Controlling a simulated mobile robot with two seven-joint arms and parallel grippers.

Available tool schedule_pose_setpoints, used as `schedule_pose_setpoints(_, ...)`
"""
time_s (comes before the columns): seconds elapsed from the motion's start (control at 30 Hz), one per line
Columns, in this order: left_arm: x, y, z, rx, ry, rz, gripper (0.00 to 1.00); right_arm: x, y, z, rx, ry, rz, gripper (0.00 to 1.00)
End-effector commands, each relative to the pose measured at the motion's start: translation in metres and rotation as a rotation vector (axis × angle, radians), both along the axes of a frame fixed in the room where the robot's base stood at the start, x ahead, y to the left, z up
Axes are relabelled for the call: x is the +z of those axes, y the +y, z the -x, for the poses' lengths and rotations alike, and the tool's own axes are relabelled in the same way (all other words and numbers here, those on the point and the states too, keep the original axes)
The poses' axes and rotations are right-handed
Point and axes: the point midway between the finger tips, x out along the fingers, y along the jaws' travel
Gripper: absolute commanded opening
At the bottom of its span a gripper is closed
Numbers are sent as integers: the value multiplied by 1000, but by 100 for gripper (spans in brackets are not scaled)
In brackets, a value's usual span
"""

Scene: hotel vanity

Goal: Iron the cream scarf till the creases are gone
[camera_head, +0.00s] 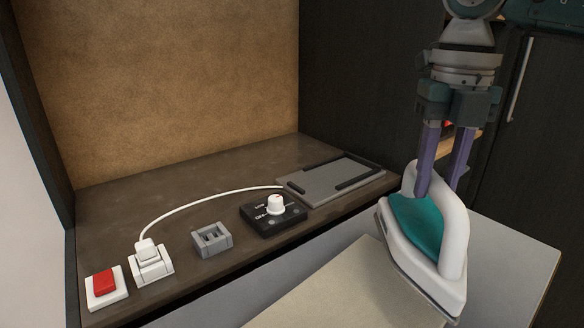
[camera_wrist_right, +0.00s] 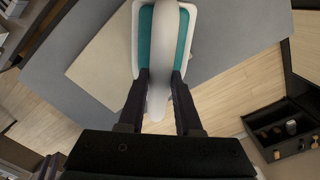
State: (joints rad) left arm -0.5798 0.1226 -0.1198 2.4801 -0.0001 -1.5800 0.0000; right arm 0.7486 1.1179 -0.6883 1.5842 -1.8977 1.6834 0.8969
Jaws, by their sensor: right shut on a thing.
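The cream scarf (camera_head: 345,297) lies flat on the grey board (camera_head: 510,255), partly cut off by the bottom of the head view. It also shows in the right wrist view (camera_wrist_right: 105,62). I make out no clear creases on the part in view. My right gripper (camera_head: 441,187) points down and is shut on the handle of the white and teal iron (camera_head: 455,250). The iron is at the scarf's right side and hides part of it. I cannot tell whether its soleplate touches the cloth. My left gripper is not in view.
A brown counter holds a red switch (camera_head: 104,283), a white plug in a socket (camera_head: 150,262), a small grey block (camera_head: 211,240), a black dial box with white knob (camera_head: 273,213) and a grey iron rest (camera_head: 325,181), which is empty.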

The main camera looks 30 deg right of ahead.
Motion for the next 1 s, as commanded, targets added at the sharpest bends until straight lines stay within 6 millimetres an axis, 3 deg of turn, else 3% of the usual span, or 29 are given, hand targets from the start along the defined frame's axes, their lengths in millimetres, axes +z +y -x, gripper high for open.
schedule_pose_setpoints(0.03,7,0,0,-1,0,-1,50,9,-3,0,-3,-4,1,0)
schedule_pose_setpoints(0.27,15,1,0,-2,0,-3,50,20,-8,1,-3,-5,1,0)
schedule_pose_setpoints(1.0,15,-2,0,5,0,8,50,21,-8,1,-2,-4,1,0)
